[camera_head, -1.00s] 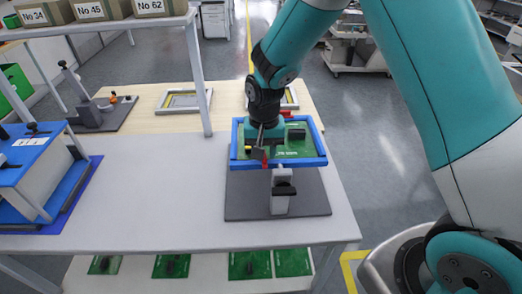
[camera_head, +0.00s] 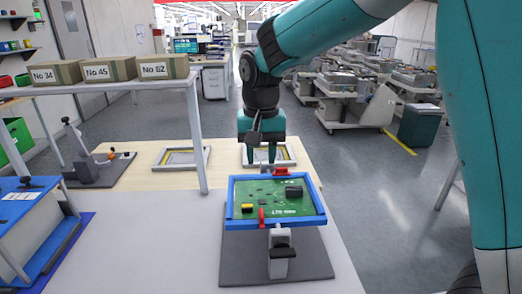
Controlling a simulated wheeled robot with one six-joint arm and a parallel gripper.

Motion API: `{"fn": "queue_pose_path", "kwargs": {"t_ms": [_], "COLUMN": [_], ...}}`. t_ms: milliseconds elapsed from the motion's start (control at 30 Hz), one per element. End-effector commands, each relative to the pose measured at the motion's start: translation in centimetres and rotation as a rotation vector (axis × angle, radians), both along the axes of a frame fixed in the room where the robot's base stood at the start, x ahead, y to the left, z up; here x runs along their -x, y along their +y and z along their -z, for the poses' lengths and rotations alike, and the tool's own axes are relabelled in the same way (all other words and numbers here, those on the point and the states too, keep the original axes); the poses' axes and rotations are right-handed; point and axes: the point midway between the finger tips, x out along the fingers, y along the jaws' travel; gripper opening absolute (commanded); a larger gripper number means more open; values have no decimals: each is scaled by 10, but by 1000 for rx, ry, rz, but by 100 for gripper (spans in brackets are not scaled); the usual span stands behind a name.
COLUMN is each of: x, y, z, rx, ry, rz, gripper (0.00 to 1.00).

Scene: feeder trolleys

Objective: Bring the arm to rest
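My gripper (camera_head: 262,156) hangs pointing down, above and behind the green circuit board (camera_head: 270,205). Two fingers show apart with a gap between them, and nothing is seen in the gap. The board lies in a blue frame (camera_head: 240,224) on a grey stand with a dark base plate (camera_head: 240,262). Red clips show at the board's front and back edges. The board carries a black block (camera_head: 294,192) and a small yellow part (camera_head: 247,208).
A shelf (camera_head: 120,90) with several labelled boxes (camera_head: 108,70) stands at the left. A blue fixture (camera_head: 28,205) is at the near left. Two flat frames (camera_head: 181,159) lie on the wooden table behind. Feeder trolleys (camera_head: 362,105) stand at the back right. Open floor lies right of the table.

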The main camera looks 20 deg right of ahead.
Motion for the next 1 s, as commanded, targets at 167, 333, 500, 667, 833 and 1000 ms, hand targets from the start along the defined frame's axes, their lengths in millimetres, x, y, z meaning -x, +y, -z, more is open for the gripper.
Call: {"fn": "queue_pose_path", "kwargs": {"t_ms": [167, 333, 500, 667, 833, 1000], "x": [0, 0, 0, 2, 47, 141], "y": [0, 0, 0, 0, 12, 33], "z": [-13, -14, -14, -14, -25, -31], "rx": [-1, 0, 0, -2, -57, -180], "ry": [-1, 0, 0, -1, -24, -83], "rz": [0, 0, 0, -7, -195, -563], "gripper": [35, 35, 35, 35, 35, 35]}}
